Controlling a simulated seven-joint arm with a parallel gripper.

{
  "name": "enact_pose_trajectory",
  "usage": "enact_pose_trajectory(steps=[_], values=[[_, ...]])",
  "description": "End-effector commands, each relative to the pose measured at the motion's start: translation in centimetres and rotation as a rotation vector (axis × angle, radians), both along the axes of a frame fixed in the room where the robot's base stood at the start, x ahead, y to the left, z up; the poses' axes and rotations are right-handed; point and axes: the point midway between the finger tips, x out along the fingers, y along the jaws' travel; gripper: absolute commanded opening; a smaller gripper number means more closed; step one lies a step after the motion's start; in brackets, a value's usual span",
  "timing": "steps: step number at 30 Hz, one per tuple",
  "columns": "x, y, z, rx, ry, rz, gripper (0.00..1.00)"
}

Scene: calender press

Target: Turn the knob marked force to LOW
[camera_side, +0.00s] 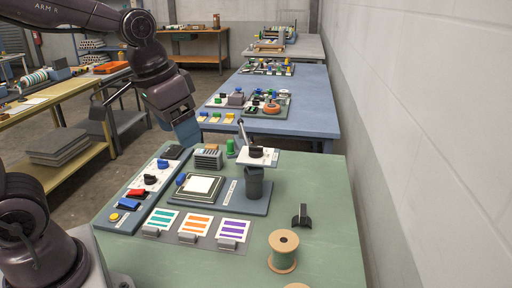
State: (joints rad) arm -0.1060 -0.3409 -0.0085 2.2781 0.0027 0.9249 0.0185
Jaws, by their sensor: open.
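A grey control strip (122,222) lies along the left of the green table. Another black knob (256,152) sits on a white plate atop the dark post of the press. The markings are too small to read, so I cannot tell which knob is marked force or where it points. My gripper (187,132) is open and empty, above the strip's far end and apart from the knobs. Its fingertips are hard to make out.
A framed white pad (200,187) and three striped cards (196,226) lie in the middle. A wooden spool (283,251) and a small black clip (301,216) are at front right. A metal lever (243,132) rises near the press. A wall runs along the right.

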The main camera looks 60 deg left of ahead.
Motion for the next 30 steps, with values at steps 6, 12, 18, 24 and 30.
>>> enact_pose_trajectory(steps=[6,12,18,24,30], values=[[8.3,3.3,-0.9,0.015,0.123,-0.062,0.69],[15.5,7.0,-3.4,0.022,0.214,-0.194,0.69],[21.7,11.2,-7.1,0.022,0.280,-0.394,0.69],[25.5,13.6,-7.3,0.056,0.277,-0.645,0.69],[25.6,13.6,-5.1,0.086,0.275,-0.840,0.69]])
